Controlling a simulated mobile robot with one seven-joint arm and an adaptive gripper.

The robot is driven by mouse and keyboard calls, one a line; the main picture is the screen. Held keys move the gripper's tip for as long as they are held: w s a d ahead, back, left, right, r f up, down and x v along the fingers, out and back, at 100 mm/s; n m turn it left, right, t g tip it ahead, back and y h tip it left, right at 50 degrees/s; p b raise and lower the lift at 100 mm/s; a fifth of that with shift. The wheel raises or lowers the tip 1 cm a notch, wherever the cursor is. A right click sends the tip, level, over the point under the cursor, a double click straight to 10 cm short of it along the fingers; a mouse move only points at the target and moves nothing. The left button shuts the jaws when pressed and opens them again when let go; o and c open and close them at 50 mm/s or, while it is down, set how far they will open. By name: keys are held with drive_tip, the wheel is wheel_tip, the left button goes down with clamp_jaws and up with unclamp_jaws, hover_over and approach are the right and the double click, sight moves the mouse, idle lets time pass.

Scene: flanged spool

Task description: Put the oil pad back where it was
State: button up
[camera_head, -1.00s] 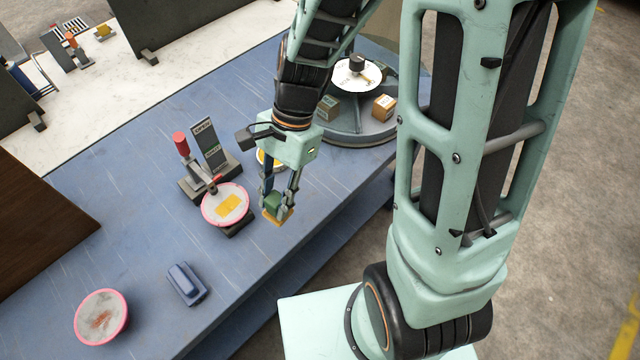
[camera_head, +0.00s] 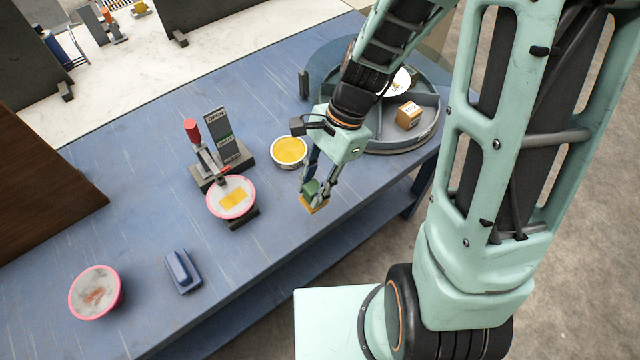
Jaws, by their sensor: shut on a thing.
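My gripper (camera_head: 312,190) is shut on a small block, green on top with a yellow-orange underside, which I take to be the oil pad (camera_head: 315,206). It is held near the table's front edge; whether it touches the table I cannot tell. A round tin with a yellow inside (camera_head: 290,150) stands on the table just behind and left of my gripper. A clamp stand (camera_head: 222,160) with a red-tipped handle and a dark sign stands further left. A pink-rimmed disc with a yellow patch (camera_head: 231,198) is at its front.
A round, divided grey tray (camera_head: 431,132) with a small box (camera_head: 408,116) stands at the right, partly hidden by my arm. A blue block (camera_head: 182,272) and another pink-rimmed disc (camera_head: 96,291) lie front left. The blue table (camera_head: 130,180) is clear between them.

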drive_tip(key=w+f+b, duration=0.1)
drive_tip(key=w+f, duration=0.1)
drive_tip(key=w+d+f+b, duration=0.1)
drive_tip(key=w+f+b, duration=0.2)
drive_tip(key=w+f, duration=0.1)
drive_tip(key=shift+w+d+f, duration=0.25)
drive_tip(key=shift+w, duration=0.1)
drive_tip(key=f+b, duration=0.2)
drive_tip(key=f, duration=0.1)
drive_tip(key=shift+w+d+b, duration=0.1)
drive_tip(key=shift+w+b, duration=0.2)
drive_tip(key=shift+b, duration=0.1)
drive_tip(key=shift+f+b, duration=0.3)
drive_tip(key=shift+f, duration=0.05)
drive_tip(key=shift+f, duration=0.15)
drive_tip(key=o, duration=1)
